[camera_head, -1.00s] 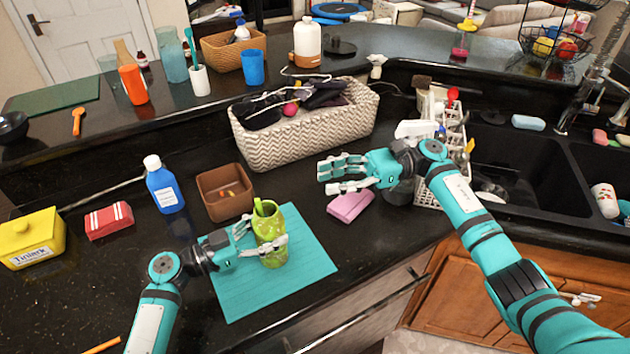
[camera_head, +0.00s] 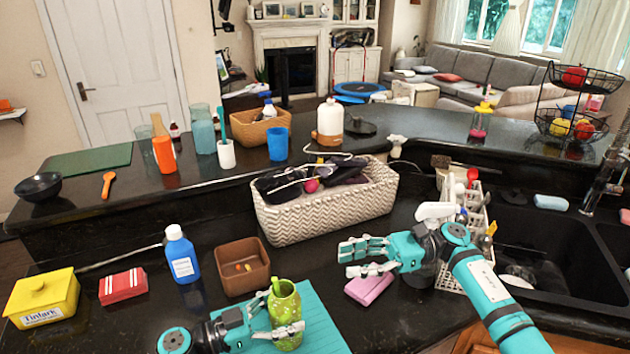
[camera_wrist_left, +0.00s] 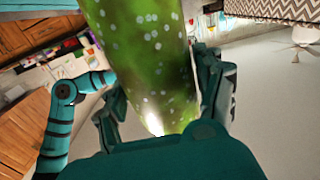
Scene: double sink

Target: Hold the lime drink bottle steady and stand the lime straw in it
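The lime drink bottle (camera_head: 286,308) stands upright over the teal mat (camera_head: 322,335) at the bottom of the head view. My left gripper (camera_head: 277,318) is closed around its sides. The green speckled bottle also fills the left wrist view (camera_wrist_left: 150,60) between the fingers. My right gripper (camera_head: 366,257) is open and empty, right of and beyond the bottle, above the pink sponge (camera_head: 369,288).
A woven basket (camera_head: 330,215) lies behind. A white rack (camera_head: 477,225) and the sink (camera_head: 560,250) are at right.

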